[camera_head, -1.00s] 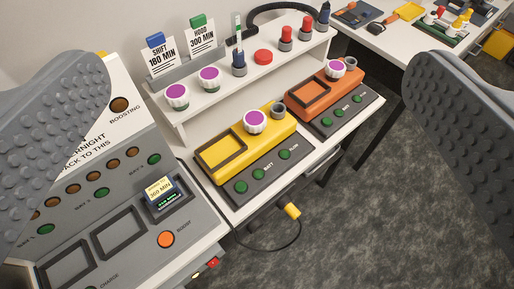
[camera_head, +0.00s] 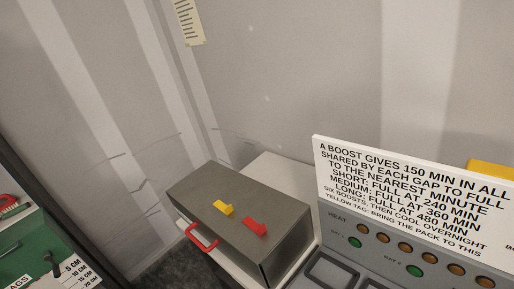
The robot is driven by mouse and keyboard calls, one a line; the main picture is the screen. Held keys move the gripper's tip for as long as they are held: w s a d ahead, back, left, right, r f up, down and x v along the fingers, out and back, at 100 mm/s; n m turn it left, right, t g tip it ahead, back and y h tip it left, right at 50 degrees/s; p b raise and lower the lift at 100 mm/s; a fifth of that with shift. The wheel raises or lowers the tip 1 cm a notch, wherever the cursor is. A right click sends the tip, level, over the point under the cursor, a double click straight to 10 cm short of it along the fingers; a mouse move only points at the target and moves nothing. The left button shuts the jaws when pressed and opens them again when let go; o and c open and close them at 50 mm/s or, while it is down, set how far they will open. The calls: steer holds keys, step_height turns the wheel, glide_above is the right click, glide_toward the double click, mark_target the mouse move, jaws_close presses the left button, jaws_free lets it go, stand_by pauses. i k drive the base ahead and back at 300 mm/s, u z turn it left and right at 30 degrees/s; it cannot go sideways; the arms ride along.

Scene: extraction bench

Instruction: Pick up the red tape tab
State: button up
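A small red tab (camera_head: 255,228), which looks like the red tape tab, is on the top of a dark grey box (camera_head: 190,187), near its right side. A small yellow tab (camera_head: 223,208) is to its left on the same top, apart from it.
The box stands on a pale bench (camera_head: 262,172) by a grey wall. On the right are a grey panel (camera_head: 385,262) with lamps and a white text sign (camera_head: 400,200). A green unit (camera_head: 40,245) is at lower left. Dark floor shows between.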

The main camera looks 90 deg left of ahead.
mark_target(259, 230)
steer(key=u, duration=1.45)
steer(key=k, duration=0.85)
steer(key=u, duration=0.35)
steer(key=i, duration=1)
steer(key=z, duration=0.05)
